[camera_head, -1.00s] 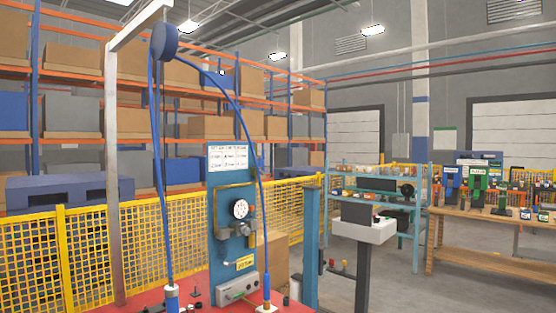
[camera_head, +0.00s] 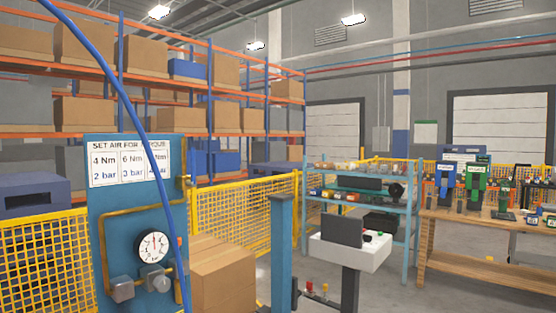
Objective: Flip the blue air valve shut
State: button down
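The blue air panel (camera_head: 95,240) stands at the left and carries a yellow pipe (camera_head: 140,208) that runs around a round white pressure gauge (camera_head: 153,247). Grey fittings (camera_head: 155,279) sit below the gauge. A small brass fitting (camera_head: 186,181) is at the panel's upper right edge. I cannot make out a blue valve handle for certain. A blue hose (camera_head: 125,98) crosses in front of the panel and hides part of its right side. My gripper is not in view.
A torque and pressure sign (camera_head: 130,163) is on the panel's top. A cardboard box (camera_head: 222,275) and a blue post (camera_head: 282,250) stand to its right, then a grey pedestal (camera_head: 350,250). A yellow mesh fence (camera_head: 245,218) runs behind. Open floor lies before the workbench (camera_head: 490,262).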

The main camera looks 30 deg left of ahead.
aim_at(192, 182)
jog(key=u, duration=0.15)
jog(key=i, duration=1.3)
jog(key=u, duration=1.5)
jog(key=i, duration=0.85)
jog(key=u, duration=0.95)
